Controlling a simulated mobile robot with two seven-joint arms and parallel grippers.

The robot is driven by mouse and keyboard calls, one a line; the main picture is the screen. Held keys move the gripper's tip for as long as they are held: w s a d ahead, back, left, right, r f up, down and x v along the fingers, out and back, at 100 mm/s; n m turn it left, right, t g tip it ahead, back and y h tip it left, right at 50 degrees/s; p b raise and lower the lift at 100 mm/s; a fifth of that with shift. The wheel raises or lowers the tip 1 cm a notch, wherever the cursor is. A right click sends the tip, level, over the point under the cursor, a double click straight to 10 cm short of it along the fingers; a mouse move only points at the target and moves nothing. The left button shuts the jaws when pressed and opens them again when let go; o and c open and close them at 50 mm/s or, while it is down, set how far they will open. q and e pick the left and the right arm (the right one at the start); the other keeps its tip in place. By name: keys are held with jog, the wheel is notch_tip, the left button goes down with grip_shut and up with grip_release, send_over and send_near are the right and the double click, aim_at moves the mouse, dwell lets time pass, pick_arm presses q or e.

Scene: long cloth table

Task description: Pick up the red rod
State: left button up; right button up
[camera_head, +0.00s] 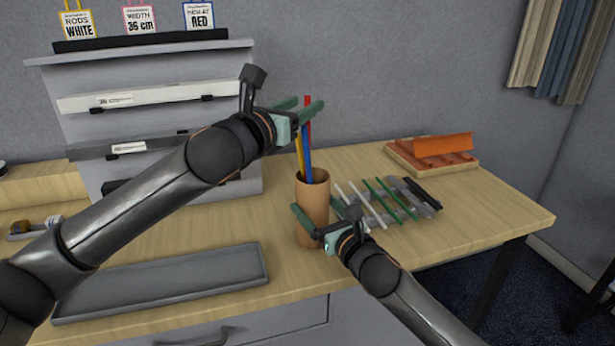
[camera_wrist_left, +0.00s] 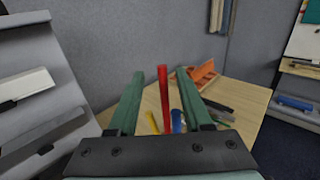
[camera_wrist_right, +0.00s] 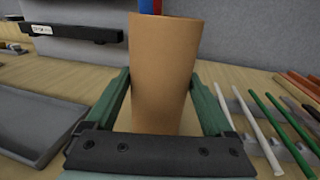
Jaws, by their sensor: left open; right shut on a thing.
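The red rod (camera_head: 308,112) stands upright in a tan cup (camera_head: 313,190) with a blue rod (camera_head: 306,160) and a yellow rod (camera_head: 299,150). My left gripper (camera_head: 301,106) is open at the red rod's upper end. In the left wrist view the red rod (camera_wrist_left: 164,98) rises between the two green fingers, with gaps on both sides. My right gripper (camera_head: 318,212) is shut on the cup, which stands on the table. In the right wrist view the cup (camera_wrist_right: 163,75) sits between the fingers. The lower ends of the rods are hidden inside the cup.
White and green rods (camera_head: 388,199) lie on a grey rack right of the cup. An orange holder (camera_head: 442,146) sits at the back right. A grey tray (camera_head: 165,283) lies at front left. A grey shelf unit (camera_head: 160,130) with label cards stands behind at left.

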pick_arm(q)
jog(key=x, duration=0.5)
jog(key=shift+s+d+f, duration=0.1)
jog(key=shift+d+f, duration=0.1)
grip_shut()
dwell(1.3)
